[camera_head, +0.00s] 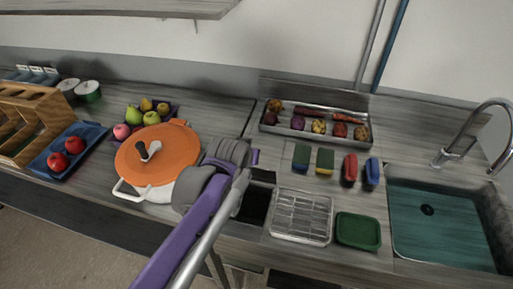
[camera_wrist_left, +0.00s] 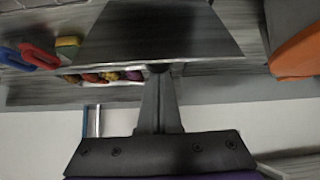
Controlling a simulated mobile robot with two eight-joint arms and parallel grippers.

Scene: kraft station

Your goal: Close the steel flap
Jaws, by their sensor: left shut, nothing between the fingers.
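The steel flap (camera_wrist_left: 158,35) is a wide dark grey plate with a pale edge in the left wrist view. It appears raised, standing over the counter. My left gripper (camera_wrist_left: 158,70) is shut and empty, its fingertips at the plate's pale edge. I cannot tell whether they touch it. In the head view my left wrist covers the flap and most of the gripper. A dark square opening (camera_head: 256,206) shows in the counter just right of my wrist. My right gripper is in neither view.
A white pot with an orange lid (camera_head: 160,158) stands close left of my wrist. A wire rack (camera_head: 301,216) and a green tray (camera_head: 358,231) lie right of the opening. A steel vegetable tray (camera_head: 340,143) is behind, with sponges (camera_head: 325,160) before it. The sink (camera_head: 440,225) is far right.

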